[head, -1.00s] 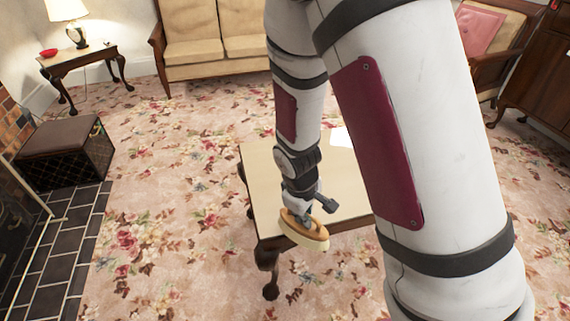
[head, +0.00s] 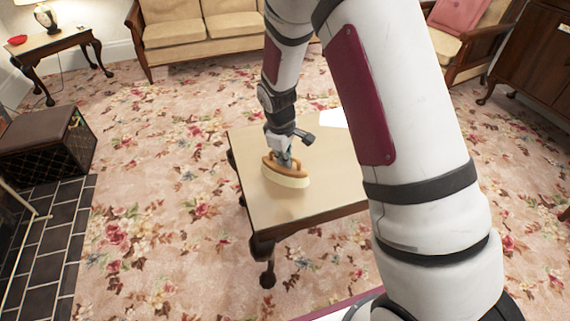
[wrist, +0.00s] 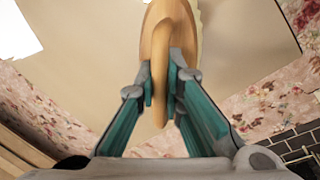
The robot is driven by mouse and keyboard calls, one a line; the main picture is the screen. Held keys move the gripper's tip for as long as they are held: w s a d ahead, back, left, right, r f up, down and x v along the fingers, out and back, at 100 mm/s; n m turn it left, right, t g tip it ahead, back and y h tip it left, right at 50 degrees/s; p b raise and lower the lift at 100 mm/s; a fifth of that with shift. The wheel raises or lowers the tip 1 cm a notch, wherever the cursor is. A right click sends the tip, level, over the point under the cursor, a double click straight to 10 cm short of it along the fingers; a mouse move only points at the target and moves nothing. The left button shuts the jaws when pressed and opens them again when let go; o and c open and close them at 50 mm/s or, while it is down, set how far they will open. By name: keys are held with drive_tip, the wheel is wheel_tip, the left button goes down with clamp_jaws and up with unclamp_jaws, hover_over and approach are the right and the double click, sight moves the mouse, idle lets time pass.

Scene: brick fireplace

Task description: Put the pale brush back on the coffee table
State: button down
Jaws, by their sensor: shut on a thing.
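The pale brush (head: 288,178) has an orange-brown wooden back and handle and cream bristles. In the head view it is over the left part of the coffee table (head: 262,208), inside the edges. I cannot tell whether the bristles touch the top. My gripper (head: 285,160) is shut on the brush from above. In the wrist view the two teal fingers (wrist: 163,92) close on the handle of the brush (wrist: 158,40), and the pale tabletop (wrist: 85,70) lies behind it. My arm hides the table's right part.
A white sheet-like patch (head: 332,118) lies at the table's far side. A brown box seat (head: 45,145) stands by the dark hearth tiles (head: 50,240). A sofa (head: 200,30), a lamp table (head: 55,55) and an armchair (head: 470,35) stand farther back. Floral carpet (head: 150,180) around the table is clear.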

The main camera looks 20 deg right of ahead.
drive_tip(key=shift+w+d, duration=0.15)
drive_tip(key=shift+w, duration=0.7)
drive_tip(key=shift+s+f+b, duration=0.1)
drive_tip(key=shift+f+b, duration=0.85)
drive_tip(key=shift+f, duration=0.85)
drive_tip(key=shift+f, duration=0.1)
drive_tip(key=c, duration=1.7)
unclamp_jaws()
